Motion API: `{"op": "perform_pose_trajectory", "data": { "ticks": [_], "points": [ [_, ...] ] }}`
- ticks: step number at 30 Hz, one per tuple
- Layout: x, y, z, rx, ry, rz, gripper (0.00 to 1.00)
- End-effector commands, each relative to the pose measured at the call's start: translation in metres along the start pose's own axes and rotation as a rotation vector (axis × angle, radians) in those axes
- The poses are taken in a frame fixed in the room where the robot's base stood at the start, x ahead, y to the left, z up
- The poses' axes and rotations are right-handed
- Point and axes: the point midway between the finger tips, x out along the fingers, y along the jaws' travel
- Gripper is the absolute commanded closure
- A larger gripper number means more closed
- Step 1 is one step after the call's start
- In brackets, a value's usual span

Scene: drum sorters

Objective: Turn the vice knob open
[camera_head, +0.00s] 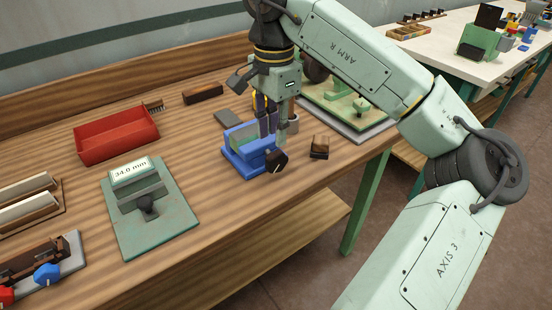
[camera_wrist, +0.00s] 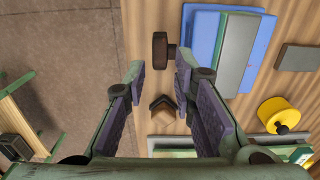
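The blue vice (camera_head: 233,164) sits on the wooden bench, with grey-green jaw blocks on top. Its dark knob (camera_head: 277,160) sticks out toward the bench's front edge. In the wrist view the vice (camera_wrist: 199,35) lies at the top right and the knob (camera_wrist: 160,47) points left from it on a short shaft. My gripper (camera_head: 268,128) hangs fingers-down over the vice beside the knob. In the wrist view my gripper (camera_wrist: 160,66) is open, and the knob shows just beyond the gap between the fingertips. No contact with the knob is visible.
A small dark-and-wood block (camera_head: 319,148) stands right of the knob. A grey plate (camera_head: 228,117) lies behind the vice, and a yellow round part (camera_wrist: 278,114) shows near it. A green fixture reading 34.0 mm (camera_head: 149,205) and a red tray (camera_head: 115,135) stand left. Green equipment stands behind my gripper.

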Motion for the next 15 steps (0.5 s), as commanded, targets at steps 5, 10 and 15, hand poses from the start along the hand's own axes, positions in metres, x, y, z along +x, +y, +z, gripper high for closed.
{"op": "perform_pose_trajectory", "data": {
  "ticks": [5,10,15],
  "points": [
    [0.034,0.0,0.0,-0.001,-0.005,0.0,0.76],
    [0.06,0.0,0.0,0.002,-0.003,0.0,0.76],
    [0.075,0.0,0.0,0.003,-0.001,0.0,0.76]
  ]
}}
